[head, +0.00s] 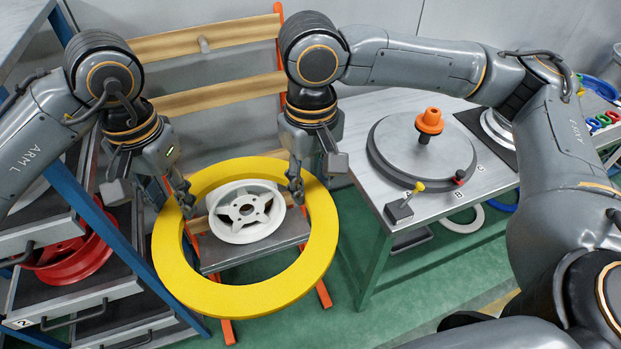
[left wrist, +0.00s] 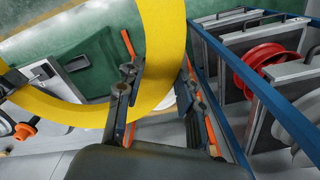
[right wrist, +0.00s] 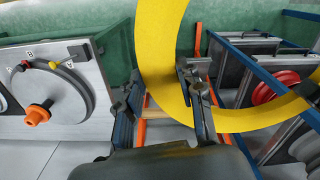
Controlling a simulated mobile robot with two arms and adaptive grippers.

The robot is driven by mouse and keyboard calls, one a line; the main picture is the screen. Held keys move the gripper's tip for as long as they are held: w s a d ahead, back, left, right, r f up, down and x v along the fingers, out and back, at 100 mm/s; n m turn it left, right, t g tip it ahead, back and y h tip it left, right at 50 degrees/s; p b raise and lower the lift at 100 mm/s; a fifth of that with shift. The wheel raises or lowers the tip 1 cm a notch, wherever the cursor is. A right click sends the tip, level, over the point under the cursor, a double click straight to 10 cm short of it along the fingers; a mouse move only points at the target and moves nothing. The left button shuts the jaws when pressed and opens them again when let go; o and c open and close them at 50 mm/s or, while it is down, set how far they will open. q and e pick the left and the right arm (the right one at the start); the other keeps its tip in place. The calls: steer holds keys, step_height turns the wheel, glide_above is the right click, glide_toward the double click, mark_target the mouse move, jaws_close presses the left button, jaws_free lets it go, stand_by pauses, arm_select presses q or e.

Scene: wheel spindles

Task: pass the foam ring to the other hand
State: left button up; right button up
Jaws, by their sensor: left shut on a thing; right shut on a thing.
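The foam ring (head: 173,262) is a large flat yellow ring held in the air in the middle of the head view. My left gripper (head: 185,200) is shut on its upper left rim. My right gripper (head: 295,180) is shut on its upper right rim. In the left wrist view the ring (left wrist: 165,50) passes between the fingers of my left gripper (left wrist: 128,90). In the right wrist view the ring (right wrist: 160,50) runs at the fingers of my right gripper (right wrist: 165,95); part of the rim there is hidden by a finger.
A white wheel (head: 245,212) on a grey step shows through the ring's opening. A workbench (head: 362,190) with a round plate (head: 425,147) and orange knob (head: 430,122) stands at right. A rack with a red wheel (head: 75,262) stands at left. Green floor (head: 350,310) lies clear in front.

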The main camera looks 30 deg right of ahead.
arm_select(q)
steer(key=o, duration=1.1)
steer(key=shift+d, duration=0.15)
steer(key=shift+c, duration=0.2)
steer(key=shift+r, duration=0.15)
